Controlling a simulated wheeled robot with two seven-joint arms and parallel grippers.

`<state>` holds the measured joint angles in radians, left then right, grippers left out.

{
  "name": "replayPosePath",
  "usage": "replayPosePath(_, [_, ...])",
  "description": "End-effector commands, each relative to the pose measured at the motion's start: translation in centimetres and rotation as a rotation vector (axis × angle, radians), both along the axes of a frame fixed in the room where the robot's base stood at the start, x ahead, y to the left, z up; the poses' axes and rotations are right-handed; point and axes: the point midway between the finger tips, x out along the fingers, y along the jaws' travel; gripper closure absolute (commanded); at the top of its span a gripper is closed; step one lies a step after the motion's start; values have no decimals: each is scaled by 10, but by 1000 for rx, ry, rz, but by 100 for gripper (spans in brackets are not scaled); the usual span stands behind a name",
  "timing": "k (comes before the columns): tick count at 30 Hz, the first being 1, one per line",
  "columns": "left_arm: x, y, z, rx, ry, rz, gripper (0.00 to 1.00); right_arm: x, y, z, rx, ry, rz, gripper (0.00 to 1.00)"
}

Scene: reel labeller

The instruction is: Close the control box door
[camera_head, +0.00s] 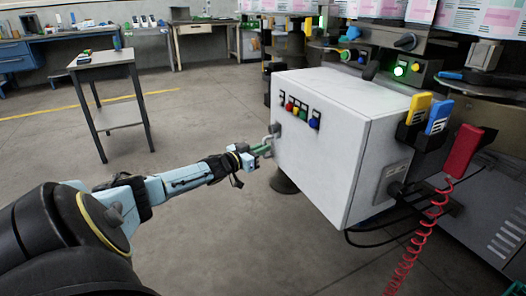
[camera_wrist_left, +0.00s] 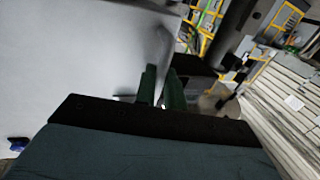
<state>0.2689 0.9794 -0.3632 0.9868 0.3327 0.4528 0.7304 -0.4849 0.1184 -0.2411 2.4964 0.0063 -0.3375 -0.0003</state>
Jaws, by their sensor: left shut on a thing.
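The control box (camera_head: 345,95) is a white cabinet at centre right in the head view. Its door (camera_head: 315,165) is the pale face with a row of coloured buttons, and it looks nearly flush with the box; I cannot tell whether a small gap is left. A grey handle (camera_head: 275,130) sits at the door's left edge. My left gripper (camera_head: 266,148) is at this handle, its green fingers shut on it. In the left wrist view the fingers (camera_wrist_left: 160,80) are close together beside the white door (camera_wrist_left: 75,60), and the grip itself is partly hidden. My right gripper is not in view.
A red handset (camera_head: 463,150) with a coiled cord (camera_head: 415,235) hangs right of the box. Yellow (camera_head: 417,108) and blue (camera_head: 439,115) devices sit in holders beside it. A small table (camera_head: 105,65) stands at the back left. The floor left of the box is clear.

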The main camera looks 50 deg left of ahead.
Motion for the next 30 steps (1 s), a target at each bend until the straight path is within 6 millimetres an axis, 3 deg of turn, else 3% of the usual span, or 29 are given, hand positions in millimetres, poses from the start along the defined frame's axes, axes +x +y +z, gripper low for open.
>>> replayPosePath(1, [-3, 22, 10, 2, -2, 48, 100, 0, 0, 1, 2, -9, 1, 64])
replayPosePath(13, [-3, 23, 11, 3, -2, 48, 100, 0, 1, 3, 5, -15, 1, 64])
replayPosePath(14, [-3, 23, 11, 3, -1, 48, 85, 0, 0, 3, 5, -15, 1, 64])
replayPosePath(18, [-3, 23, 10, 3, -1, 48, 68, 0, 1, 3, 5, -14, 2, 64])
replayPosePath(30, [-4, 21, 9, 5, 1, 46, 68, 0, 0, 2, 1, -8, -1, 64])
